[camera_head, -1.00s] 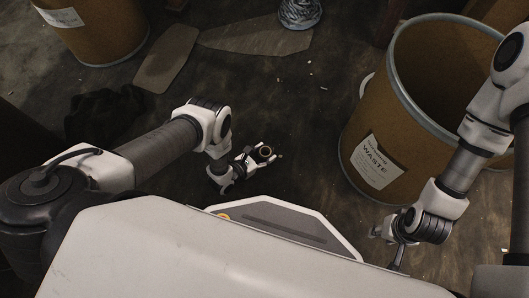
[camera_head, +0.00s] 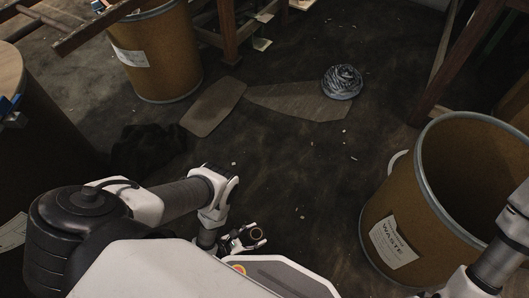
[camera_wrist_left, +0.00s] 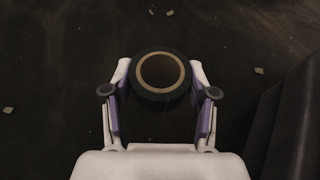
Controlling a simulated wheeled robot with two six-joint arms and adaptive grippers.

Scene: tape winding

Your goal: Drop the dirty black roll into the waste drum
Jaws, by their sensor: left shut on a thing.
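A black roll (camera_wrist_left: 160,101) with a tan core sits between the two fingers of my left gripper (camera_wrist_left: 160,108), which is shut on it. In the head view the roll (camera_head: 257,234) shows small in the left gripper (camera_head: 250,238), low in front of my base and above the dark floor. The waste drum (camera_head: 388,215) is a brown open-topped drum with a grey rim and a WASTE label, at the right, well apart from the left gripper. My right arm shows at the lower right, in front of the drum; its gripper is out of the picture.
A second brown drum (camera_head: 162,60) stands at the back left. Flat boards (camera_head: 297,100) and a grey wrapped bundle (camera_head: 342,82) lie on the floor. A dark cloth heap (camera_head: 147,150) lies at the left. Wooden frames stand at the back. The middle floor is mostly clear, with small scraps.

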